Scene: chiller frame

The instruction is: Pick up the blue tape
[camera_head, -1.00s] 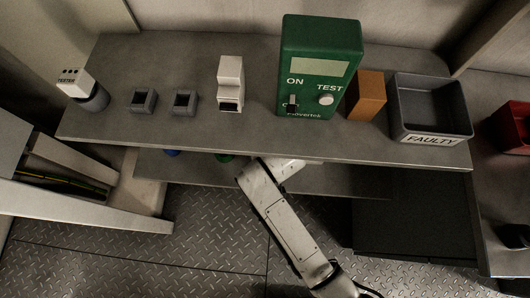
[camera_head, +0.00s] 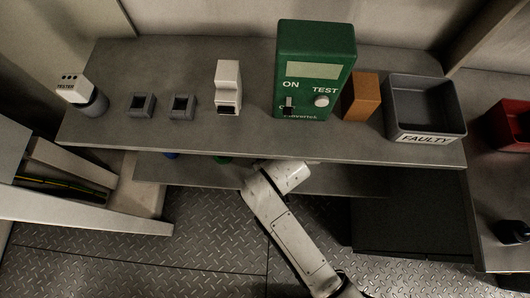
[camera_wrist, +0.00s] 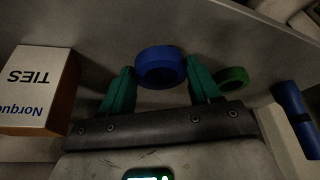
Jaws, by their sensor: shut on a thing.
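In the wrist view the blue tape (camera_wrist: 161,67) is a thick blue ring between the two green fingers of my gripper (camera_wrist: 158,82). The fingers are shut on it, one at each side. A green tape roll (camera_wrist: 232,79) lies close beside the right finger. In the head view the upper shelf hides my gripper and the blue tape; only my arm shows, reaching under its front edge.
A box marked TIES (camera_wrist: 34,90) stands left in the wrist view, and a blue cylinder (camera_wrist: 294,118) lies at right. Above is the upper shelf (camera_head: 180,140) with a green tester (camera_head: 315,70), an orange block (camera_head: 362,97) and a FAULTY bin (camera_head: 425,138).

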